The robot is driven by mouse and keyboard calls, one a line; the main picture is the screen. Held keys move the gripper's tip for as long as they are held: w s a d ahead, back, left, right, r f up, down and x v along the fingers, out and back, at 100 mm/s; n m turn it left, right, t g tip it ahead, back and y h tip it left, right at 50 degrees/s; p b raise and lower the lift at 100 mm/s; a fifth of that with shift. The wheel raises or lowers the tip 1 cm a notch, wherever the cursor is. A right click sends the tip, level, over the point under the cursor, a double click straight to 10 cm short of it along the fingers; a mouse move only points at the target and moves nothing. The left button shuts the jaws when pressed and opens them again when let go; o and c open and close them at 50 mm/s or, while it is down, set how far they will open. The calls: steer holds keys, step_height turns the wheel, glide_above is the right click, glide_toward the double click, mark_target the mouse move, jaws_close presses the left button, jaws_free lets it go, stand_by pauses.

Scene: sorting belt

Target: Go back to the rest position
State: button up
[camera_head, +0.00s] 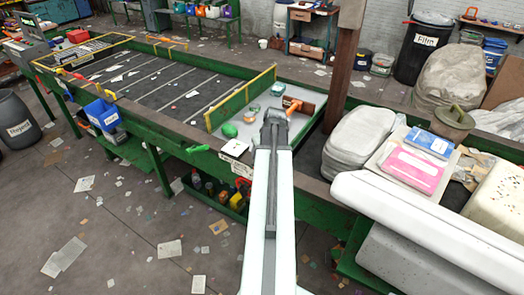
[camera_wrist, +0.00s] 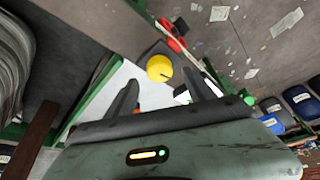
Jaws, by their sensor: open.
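My gripper (camera_head: 275,122) is at the end of my outstretched white arm, over the grey end section of the sorting belt (camera_head: 215,113). In the wrist view my gripper (camera_wrist: 165,88) shows two dark fingers spread apart, with nothing held between them. A yellow round object (camera_wrist: 160,68) lies beyond the fingertips, apart from them. I cannot pick out this yellow object in the head view, where the gripper may hide it.
A green lump (camera_head: 229,130), a grey-blue item (camera_head: 278,89) and a brown-orange item (camera_head: 305,106) lie around the gripper. A wooden post (camera_head: 342,65) and pale sacks (camera_head: 358,143) stand to the right. A blue bin (camera_head: 102,114) hangs at the belt's left side.

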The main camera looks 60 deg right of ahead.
steer(key=p+v, duration=0.2)
steer(key=v, duration=0.2)
steer(key=shift+s+r, duration=0.1)
